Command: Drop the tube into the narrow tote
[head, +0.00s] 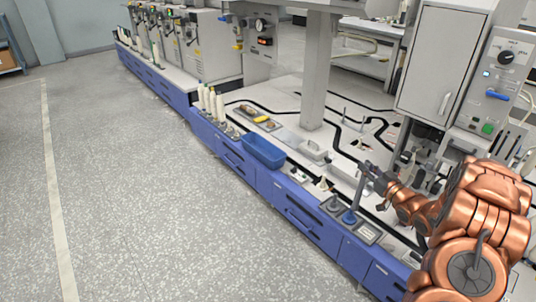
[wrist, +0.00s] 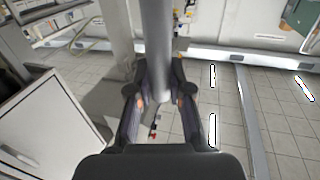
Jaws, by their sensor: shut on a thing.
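My gripper (head: 371,174) is shut on a slim grey tube (head: 357,192) above the blue-fronted bench. The tube hangs close to upright in the head view. Its lower end is near a blue round piece (head: 348,217) on the bench; I cannot tell if they touch. In the wrist view the tube (wrist: 158,35) runs between the two fingers of my gripper (wrist: 160,92), which close on it from both sides. The narrow tote (head: 263,151) is a blue open bin at the bench's front edge, left of my gripper. Its floor is mostly hidden.
A grey post (head: 316,75) rises from the bench, and a grey cabinet (head: 436,65) hangs at right. The floor (head: 130,200) is clear.

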